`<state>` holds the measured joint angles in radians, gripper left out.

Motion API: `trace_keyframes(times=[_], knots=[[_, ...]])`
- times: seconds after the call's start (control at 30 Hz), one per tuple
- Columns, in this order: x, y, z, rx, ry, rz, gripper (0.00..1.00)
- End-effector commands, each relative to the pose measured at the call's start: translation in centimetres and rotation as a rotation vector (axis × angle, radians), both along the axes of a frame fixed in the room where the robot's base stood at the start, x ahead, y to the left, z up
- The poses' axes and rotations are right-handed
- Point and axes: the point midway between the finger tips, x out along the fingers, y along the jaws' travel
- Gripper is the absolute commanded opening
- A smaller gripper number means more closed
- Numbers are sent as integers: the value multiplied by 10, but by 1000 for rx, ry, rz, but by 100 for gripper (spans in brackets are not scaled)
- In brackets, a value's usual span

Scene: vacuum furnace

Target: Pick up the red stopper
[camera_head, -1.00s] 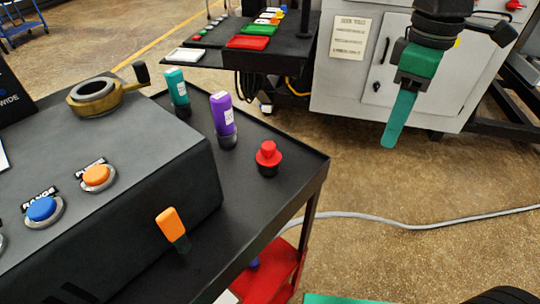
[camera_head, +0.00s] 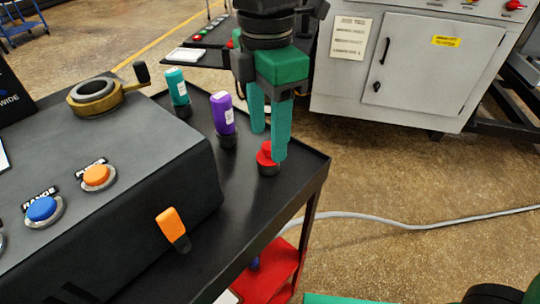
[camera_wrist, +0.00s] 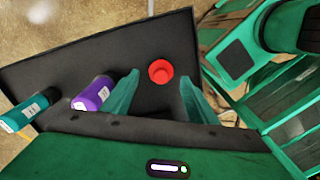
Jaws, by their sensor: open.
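The red stopper (camera_head: 266,154) stands upright on the black cart top, near its right edge, right of the purple bottle. My gripper (camera_head: 268,146) points down over it with its green fingers apart. In the head view the nearer finger hides the stopper's right part. In the wrist view the red stopper (camera_wrist: 160,71) shows from above, in line with the gap between the fingertips (camera_wrist: 160,82). Nothing is held. I cannot tell whether a finger touches the stopper.
A purple bottle (camera_head: 223,114) and a teal bottle (camera_head: 177,87) stand left of the stopper. A dark panel box (camera_head: 120,180) with orange and blue buttons fills the left. The cart's raised rim (camera_head: 322,172) is close on the right.

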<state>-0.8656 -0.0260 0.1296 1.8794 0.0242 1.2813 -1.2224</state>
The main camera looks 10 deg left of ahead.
Motion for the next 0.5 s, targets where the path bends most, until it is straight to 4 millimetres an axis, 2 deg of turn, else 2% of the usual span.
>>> trace_keyframes(times=[0.17, 0.5], knots=[[0, -1, -10, 0, 0, -1, 53], [0, -2, -53, -1, 0, -1, 53]])
